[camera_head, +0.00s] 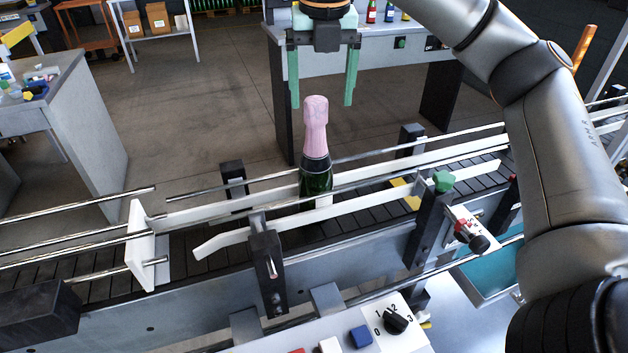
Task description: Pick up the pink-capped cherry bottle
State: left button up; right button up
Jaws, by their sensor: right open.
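A dark green bottle (316,178) with a pink foil cap (315,122) stands upright on the conveyor (350,215) between the white guide rails. Its lower part is partly hidden by the front rail. My right gripper (323,103) is above the bottle, pointing down, with its two green fingers spread apart. The fingertips are about level with the top of the pink cap in the picture, one on each side. No contact with the bottle shows, and how far apart in depth they are I cannot tell. My left gripper is not in view.
Metal rails, white guides (250,225) and black posts (266,270) flank the conveyor. A control panel (370,325) with a knob is in front. A table (400,55) behind holds several small bottles. A grey workbench (75,120) stands at left.

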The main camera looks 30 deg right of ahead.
aim_at(315, 130)
jog(key=f, duration=0.2)
jog(key=w+f, duration=0.1)
jog(key=f, duration=0.2)
jog(key=f+p, duration=0.1)
jog(key=f, duration=0.2)
jog(key=shift+w+f, duration=0.15)
jog(key=shift+w, duration=0.1)
grip_shut()
dwell(0.5)
jog(key=shift+w, duration=0.1)
